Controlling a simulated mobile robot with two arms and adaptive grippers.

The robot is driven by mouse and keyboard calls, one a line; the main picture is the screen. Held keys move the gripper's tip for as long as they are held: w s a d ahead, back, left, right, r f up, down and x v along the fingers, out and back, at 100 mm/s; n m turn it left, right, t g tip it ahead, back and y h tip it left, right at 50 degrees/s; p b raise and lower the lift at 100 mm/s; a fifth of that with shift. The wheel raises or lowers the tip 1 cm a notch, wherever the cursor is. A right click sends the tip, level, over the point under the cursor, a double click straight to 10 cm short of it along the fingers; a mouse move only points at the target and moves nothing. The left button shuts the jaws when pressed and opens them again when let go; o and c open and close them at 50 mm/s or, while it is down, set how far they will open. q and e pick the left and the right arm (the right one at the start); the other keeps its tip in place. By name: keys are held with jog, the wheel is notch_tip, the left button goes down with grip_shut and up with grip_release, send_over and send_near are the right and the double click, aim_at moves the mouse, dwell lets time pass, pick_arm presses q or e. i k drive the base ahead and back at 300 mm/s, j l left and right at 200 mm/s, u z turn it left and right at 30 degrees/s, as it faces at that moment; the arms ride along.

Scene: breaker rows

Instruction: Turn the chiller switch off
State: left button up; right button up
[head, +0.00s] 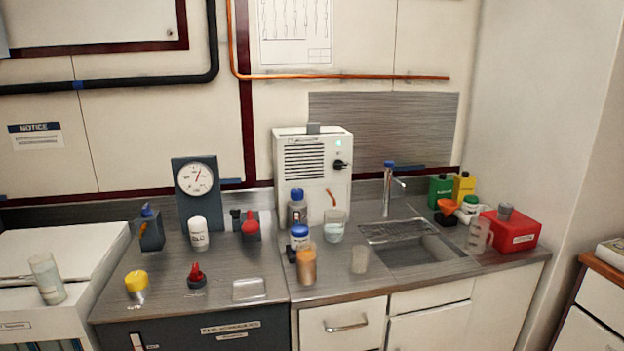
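The chiller (312,190) looks to be the white box with a slatted vent, standing at the back of the steel counter against the wall. A black knob-like switch (341,164) sits on the right of its front face, with its handle pointing sideways. A small green-blue light (338,143) glows above the switch. The switch's markings are too small to read. A small orange-brown lever or spout (331,197) shows lower on the same face. Neither of my grippers is in view.
Bottles (297,208), a beaker (334,226) and an orange-filled jar (306,264) stand before the chiller. A sink with a tap (387,188) is to its right. A round gauge (196,179) and a red-knobbed valve (250,225) are to its left.

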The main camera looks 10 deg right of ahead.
aim_at(338, 165)
jog(key=i+l+u, duration=0.1)
jog(key=l, duration=0.35)
jog(key=i+l, duration=0.15)
jog(key=l, duration=0.25)
jog(key=i+l+u, duration=0.15)
jog(key=l, duration=0.75)
jog(key=i+u, duration=0.05)
